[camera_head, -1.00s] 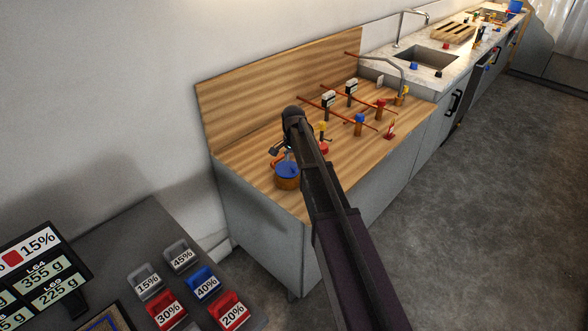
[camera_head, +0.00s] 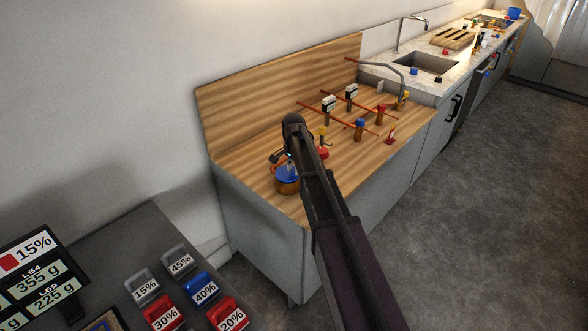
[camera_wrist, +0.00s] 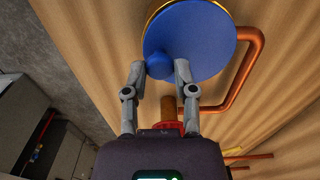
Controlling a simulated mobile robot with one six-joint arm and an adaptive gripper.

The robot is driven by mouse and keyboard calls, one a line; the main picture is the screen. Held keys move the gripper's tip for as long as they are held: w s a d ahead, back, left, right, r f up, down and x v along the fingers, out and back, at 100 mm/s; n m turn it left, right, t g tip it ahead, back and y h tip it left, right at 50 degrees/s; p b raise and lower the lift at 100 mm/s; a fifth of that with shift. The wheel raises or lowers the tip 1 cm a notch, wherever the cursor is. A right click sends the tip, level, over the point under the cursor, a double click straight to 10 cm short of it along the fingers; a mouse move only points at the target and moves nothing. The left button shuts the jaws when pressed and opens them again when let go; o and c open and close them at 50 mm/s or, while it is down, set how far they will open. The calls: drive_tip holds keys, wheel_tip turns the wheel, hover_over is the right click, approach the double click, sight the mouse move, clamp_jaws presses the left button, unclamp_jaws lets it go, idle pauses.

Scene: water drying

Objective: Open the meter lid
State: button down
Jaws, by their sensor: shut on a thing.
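The meter is a short round brass-coloured body (camera_head: 287,187) on the wooden worktop, near its left front corner. Its round blue lid (camera_head: 285,173) shows on top, partly covered by my gripper. In the wrist view the blue lid (camera_wrist: 198,40) fills the top middle, with a gold rim along its upper left edge. A small blue knob (camera_wrist: 159,66) sticks out at the lid's near edge. My gripper (camera_wrist: 161,70) is shut on this knob, one finger on each side. In the head view my gripper (camera_head: 288,157) is above the meter; its fingertips are hard to make out.
Copper pipes (camera_wrist: 247,75) run beside the meter. Several valves and white-faced gauges (camera_head: 328,101) stand on the worktop to the right, with a wooden backboard (camera_head: 280,90) behind. A sink (camera_head: 428,64) lies further right. A grey table with labelled blocks (camera_head: 204,289) is at lower left.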

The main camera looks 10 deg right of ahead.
drive_tip(key=shift+w+r, duration=0.15)
drive_tip(key=shift+r, duration=0.05)
